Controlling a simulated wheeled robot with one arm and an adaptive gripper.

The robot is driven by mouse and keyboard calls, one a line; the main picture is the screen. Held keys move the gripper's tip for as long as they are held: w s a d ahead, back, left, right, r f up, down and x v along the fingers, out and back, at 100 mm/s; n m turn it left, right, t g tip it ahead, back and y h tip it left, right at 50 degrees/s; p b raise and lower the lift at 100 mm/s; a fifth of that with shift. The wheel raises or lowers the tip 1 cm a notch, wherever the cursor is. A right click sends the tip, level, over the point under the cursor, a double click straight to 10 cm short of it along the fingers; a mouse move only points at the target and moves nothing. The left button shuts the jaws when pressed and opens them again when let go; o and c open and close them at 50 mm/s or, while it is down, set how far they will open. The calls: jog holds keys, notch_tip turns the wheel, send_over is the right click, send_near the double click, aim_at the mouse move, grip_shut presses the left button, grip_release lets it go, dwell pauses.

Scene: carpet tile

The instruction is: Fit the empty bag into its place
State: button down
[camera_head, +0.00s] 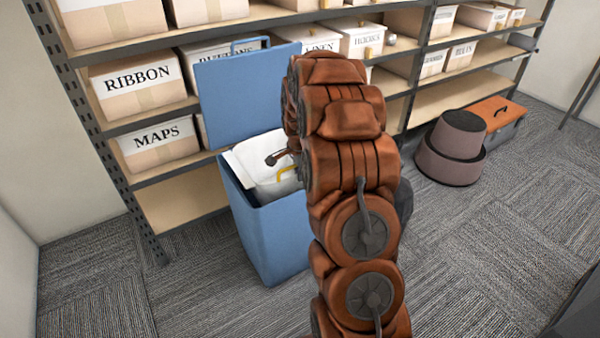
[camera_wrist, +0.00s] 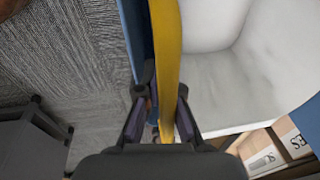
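The bag (camera_head: 252,160) is white and sits in the mouth of a blue bin (camera_head: 270,240), with its upper part above the front rim. A yellow strip (camera_head: 288,173) shows on the bag's near side. In the wrist view the bag's pale inside (camera_wrist: 225,80) fills the right, and the yellow strip (camera_wrist: 166,50) runs down between my fingers. My gripper (camera_wrist: 163,100) has one finger on each side of this strip, close to it; whether they press on it is unclear. In the head view my gripper (camera_head: 279,157) is at the bag, mostly hidden by my arm.
The bin's blue lid (camera_head: 243,98) stands raised behind it, before shelves with labelled boxes (camera_head: 137,82). A dark round tub (camera_head: 453,150) and an orange-lidded toolbox (camera_head: 503,120) stand on the floor at right. Carpet is clear left of the bin and at front right.

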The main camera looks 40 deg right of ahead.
notch_tip(320, 180, down, 9)
jog(key=w+b, duration=0.1)
dwell(4.7)
jog(key=c, duration=1.2)
grip_release()
jog(key=shift+c, duration=0.2)
jog(key=shift+s+f, duration=0.1)
jog(key=shift+s, duration=0.05)
jog(key=r, duration=0.8)
jog(key=s+a+r, duration=0.1)
jog(key=r, duration=0.3)
jog(key=shift+a, duration=0.1)
